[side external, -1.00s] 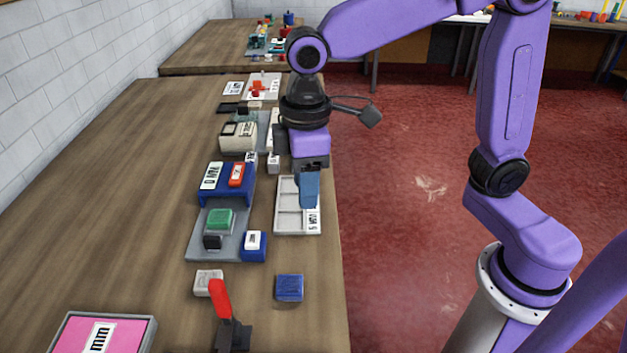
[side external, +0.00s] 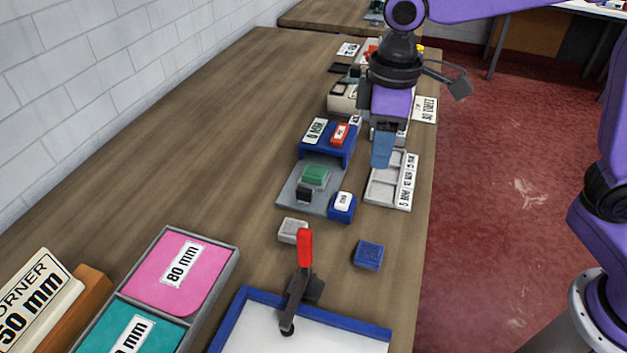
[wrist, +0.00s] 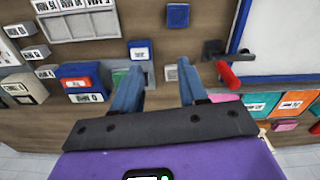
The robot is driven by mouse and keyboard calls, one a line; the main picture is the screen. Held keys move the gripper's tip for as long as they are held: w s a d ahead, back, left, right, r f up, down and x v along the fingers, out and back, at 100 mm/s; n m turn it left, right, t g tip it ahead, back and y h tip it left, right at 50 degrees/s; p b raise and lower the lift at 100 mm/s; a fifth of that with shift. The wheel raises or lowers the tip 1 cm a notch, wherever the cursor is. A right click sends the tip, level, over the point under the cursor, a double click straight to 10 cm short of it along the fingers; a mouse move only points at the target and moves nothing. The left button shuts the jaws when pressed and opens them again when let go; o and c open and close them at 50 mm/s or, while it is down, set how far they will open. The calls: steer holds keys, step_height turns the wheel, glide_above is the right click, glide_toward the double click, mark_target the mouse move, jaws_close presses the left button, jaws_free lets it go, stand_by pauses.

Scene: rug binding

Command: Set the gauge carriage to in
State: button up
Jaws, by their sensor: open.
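No label reading "gauge carriage" is legible, so I cannot tell for sure which part it is. A grey plate (side external: 287,197) carries a green block (side external: 315,176), a small black block (side external: 304,194) and a blue block with a white label (side external: 342,206). A blue housing (side external: 335,153) with a red labelled piece (side external: 340,134) stands behind it. My gripper (side external: 382,150) hangs above and right of these, by the compartment tray. In the wrist view my gripper (wrist: 159,88) is open and empty, its blue fingers apart; the left finger partly hides the green block (wrist: 119,77).
A grey compartment tray (side external: 376,191) lies below my gripper. Nearer are a blue block (side external: 368,254), a small pale block (side external: 293,230), a red-handled lever (side external: 304,248) and a blue-framed white board (side external: 345,338). The table's left side is clear wood (side external: 200,150).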

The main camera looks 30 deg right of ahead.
steer(key=m, duration=0.1)
glide_above(304, 189)
steer(key=s, duration=0.1)
steer(key=f, duration=0.1)
steer(key=shift+m, duration=0.3)
steer(key=f, duration=1.1)
steer(key=w+f, duration=0.1)
steer(key=f, duration=0.5)
steer(key=shift+f, duration=0.3)
jaws_close()
